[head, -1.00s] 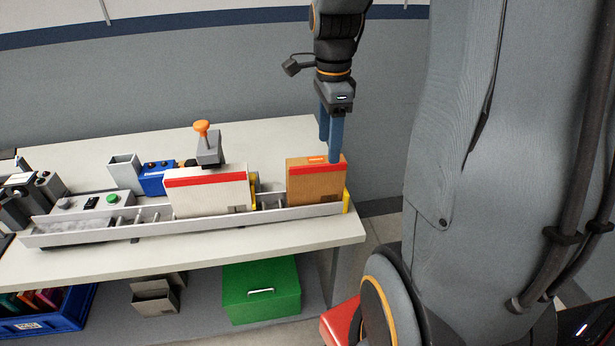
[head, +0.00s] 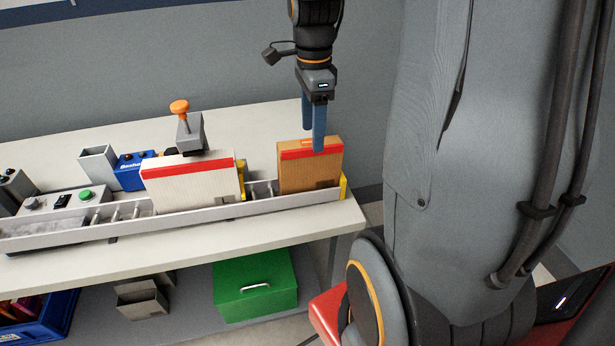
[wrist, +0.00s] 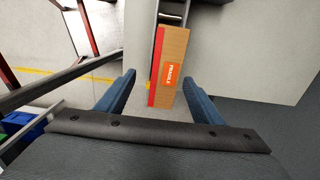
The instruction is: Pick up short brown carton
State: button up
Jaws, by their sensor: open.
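The short brown carton (head: 310,171) stands upright at the right end of the conveyor channel on the table, with a red stripe along its top edge. In the wrist view its top (wrist: 173,70) with an orange label lies between the lines of my two fingers. My gripper (head: 313,140) points down with its blue fingers apart. One fingertip overlaps the carton's upper edge in the head view; I cannot tell if it touches. In the wrist view the gripper (wrist: 160,85) is open and empty, with a finger on each side of the carton.
A white carton (head: 192,186) with a red stripe stands further left in the grey channel (head: 120,228), near an orange-knobbed grey device (head: 190,130). A yellow end stop (head: 343,187) is right of the brown carton. A green box (head: 255,285) sits below the table.

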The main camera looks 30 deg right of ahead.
aim_at(310, 143)
jog(key=f+b, duration=0.2)
jog(key=w+f+b, duration=0.1)
jog(key=f+b, duration=0.1)
jog(key=f, duration=0.1)
jog(key=shift+w, duration=0.15)
jog(key=shift+a+f+p, duration=0.1)
jog(key=shift+f+p, duration=1)
jog(key=shift+f, duration=2.75)
jog(key=c, duration=1.2)
jog(key=shift+o, duration=0.2)
